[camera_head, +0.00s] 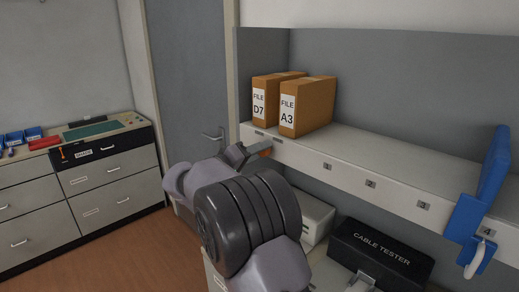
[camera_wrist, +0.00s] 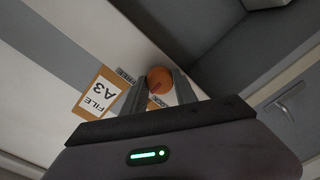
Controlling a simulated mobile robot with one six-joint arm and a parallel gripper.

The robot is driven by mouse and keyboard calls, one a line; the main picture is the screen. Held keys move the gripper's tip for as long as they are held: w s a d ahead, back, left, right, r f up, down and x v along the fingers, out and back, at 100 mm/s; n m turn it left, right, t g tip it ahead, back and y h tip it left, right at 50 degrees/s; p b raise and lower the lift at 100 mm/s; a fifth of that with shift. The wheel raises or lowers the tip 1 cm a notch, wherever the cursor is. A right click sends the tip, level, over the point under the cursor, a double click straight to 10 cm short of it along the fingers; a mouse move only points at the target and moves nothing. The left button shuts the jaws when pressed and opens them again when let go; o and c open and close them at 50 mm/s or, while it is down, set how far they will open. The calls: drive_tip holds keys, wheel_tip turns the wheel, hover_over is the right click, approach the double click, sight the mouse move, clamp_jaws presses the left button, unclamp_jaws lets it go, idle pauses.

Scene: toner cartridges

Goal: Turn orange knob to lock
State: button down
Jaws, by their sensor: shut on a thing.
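The orange knob (camera_wrist: 160,77) is round and shows between the two fingertips in the wrist view. A slim dark line crosses its lower part. My gripper (camera_wrist: 158,86) is shut on the orange knob, with one finger on each side. In the head view my gripper (camera_head: 252,153) is at the left end of the shelf's front edge.
Orange file boxes D7 (camera_head: 262,102) and A3 (camera_head: 307,105) stand on the shelf (camera_head: 390,157) just above my gripper. A blue bracket (camera_head: 482,205) is clamped at the shelf's right. A black cable tester (camera_head: 380,255) sits below. A grey door (camera_head: 190,75) is behind.

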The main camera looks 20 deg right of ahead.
drive_tip(key=shift+n+p, duration=2.65)
drive_tip(key=shift+n, duration=1.35)
drive_tip(key=c, duration=1)
unclamp_jaws()
drive_tip(key=shift+o, duration=0.2)
drive_tip(key=p+v, duration=0.2)
drive_tip(key=v, duration=1.5)
drive_tip(key=shift+a, duration=0.3)
